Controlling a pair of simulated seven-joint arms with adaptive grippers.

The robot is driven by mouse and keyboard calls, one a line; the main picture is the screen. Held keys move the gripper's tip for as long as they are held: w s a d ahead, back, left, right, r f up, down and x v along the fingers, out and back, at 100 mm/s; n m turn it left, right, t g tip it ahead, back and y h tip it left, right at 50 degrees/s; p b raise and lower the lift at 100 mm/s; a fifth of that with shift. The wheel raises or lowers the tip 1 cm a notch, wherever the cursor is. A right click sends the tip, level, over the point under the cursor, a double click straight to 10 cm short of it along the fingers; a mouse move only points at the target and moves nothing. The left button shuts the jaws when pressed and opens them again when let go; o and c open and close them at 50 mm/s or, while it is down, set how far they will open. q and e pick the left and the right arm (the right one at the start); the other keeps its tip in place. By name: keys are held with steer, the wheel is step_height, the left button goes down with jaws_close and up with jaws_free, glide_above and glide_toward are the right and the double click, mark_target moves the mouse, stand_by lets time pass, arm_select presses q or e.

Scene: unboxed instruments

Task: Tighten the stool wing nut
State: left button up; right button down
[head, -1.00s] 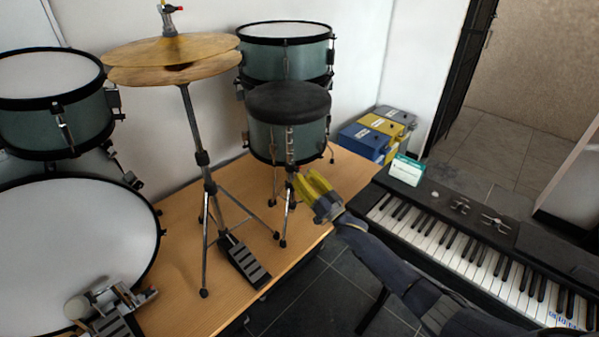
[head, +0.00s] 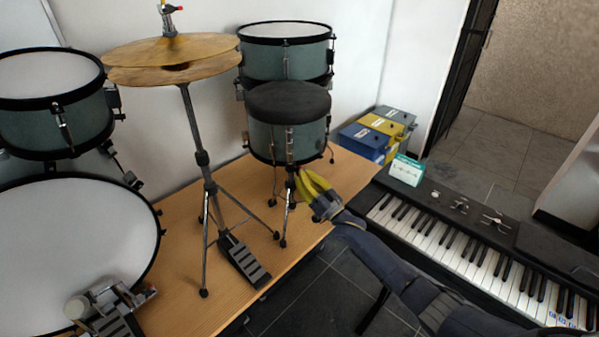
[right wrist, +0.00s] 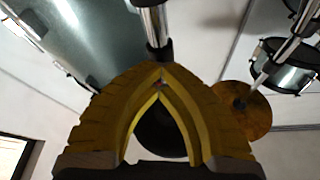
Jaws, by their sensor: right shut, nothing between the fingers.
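The stool (head: 288,103) has a round black seat over a teal body with chrome fittings and stands on thin tripod legs near the wooden platform's right edge. My right gripper (head: 302,172), with yellow fingers, is just below the teal body, beside the stool's post. In the right wrist view my gripper (right wrist: 162,72) has its fingertips together with nothing between them. A chrome post (right wrist: 153,22) with a dark collar (right wrist: 158,52) is right at the tips; I cannot tell whether they touch. The wing nut cannot be made out. My left gripper is not in view.
A cymbal stand (head: 204,160) with a pedal stands left of the stool, and a large drum (head: 70,255) is at the far left.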

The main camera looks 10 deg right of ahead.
stand_by(0.4)
steer(key=m+h, duration=0.1)
steer(key=m, duration=0.1)
steer(key=m+h, duration=0.1)
steer(key=m, duration=0.2)
steer(key=shift+s+a+m+t+h, duration=0.15)
steer(key=shift+m+t+h, duration=0.15)
steer(key=shift+r+m, duration=0.1)
steer(key=shift+m, duration=0.4)
steer(key=m+h, duration=0.1)
steer(key=m, duration=0.1)
steer(key=m+h, duration=0.1)
steer(key=m, duration=0.2)
steer(key=shift+a+r+m, duration=0.15)
steer(key=shift+m, duration=0.15)
steer(key=c, duration=2.1)
jaws_free()
steer(key=o, duration=0.6)
steer(key=shift+o, duration=0.2)
steer(key=shift+s, duration=0.1)
